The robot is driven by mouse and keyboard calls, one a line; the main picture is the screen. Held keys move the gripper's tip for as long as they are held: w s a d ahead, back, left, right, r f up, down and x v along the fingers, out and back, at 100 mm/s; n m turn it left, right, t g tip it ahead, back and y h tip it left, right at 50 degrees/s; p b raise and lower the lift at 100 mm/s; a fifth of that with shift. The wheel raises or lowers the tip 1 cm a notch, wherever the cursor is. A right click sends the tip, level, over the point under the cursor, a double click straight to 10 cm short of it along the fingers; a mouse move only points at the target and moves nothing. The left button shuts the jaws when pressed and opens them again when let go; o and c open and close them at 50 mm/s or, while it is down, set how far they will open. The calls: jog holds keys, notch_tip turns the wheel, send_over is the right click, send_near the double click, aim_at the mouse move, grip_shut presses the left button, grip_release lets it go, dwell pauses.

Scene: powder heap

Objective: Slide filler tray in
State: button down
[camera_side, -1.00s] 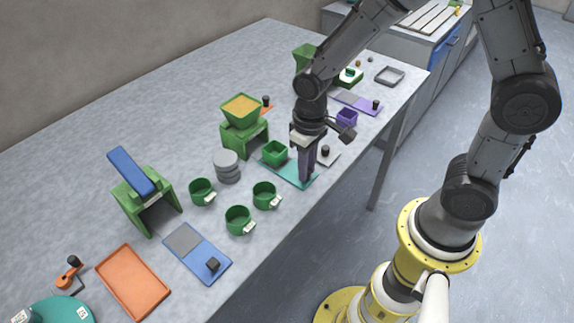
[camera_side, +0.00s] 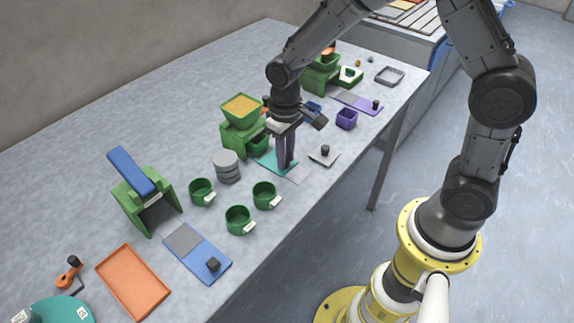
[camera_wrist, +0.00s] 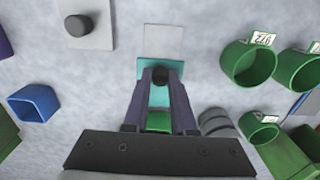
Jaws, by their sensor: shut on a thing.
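The filler tray (camera_side: 268,158) is a teal plate with a dark knob (camera_wrist: 160,75) at its near end and a square green cup (camera_side: 258,145) on it. In the side view the cup sits in the opening of the green stand under the hopper (camera_side: 241,108), which holds yellowish powder. My gripper (camera_side: 285,165) points down at the tray's near end and is shut on the knob. In the wrist view the two fingers flank the knob, the teal plate (camera_wrist: 150,66) shows around it, and the green cup (camera_wrist: 158,121) is partly hidden.
A grey plate with a black knob (camera_side: 325,154) lies right of my gripper. Green mugs (camera_side: 238,220) and stacked grey discs (camera_side: 227,167) stand to the left. A purple cup (camera_side: 346,119) and a blue cup (camera_wrist: 34,103) are nearby. A bare grey pad (camera_side: 298,173) lies in front.

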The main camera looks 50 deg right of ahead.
aim_at(272, 158)
jog(key=shift+w+r, duration=0.15)
jog(key=shift+w, duration=2.1)
jog(key=c, duration=0.8)
grip_release()
jog(key=shift+s, duration=0.1)
notch_tip(272, 158, up, 7)
jog(key=shift+r, duration=0.15)
jog(key=shift+r, duration=0.1)
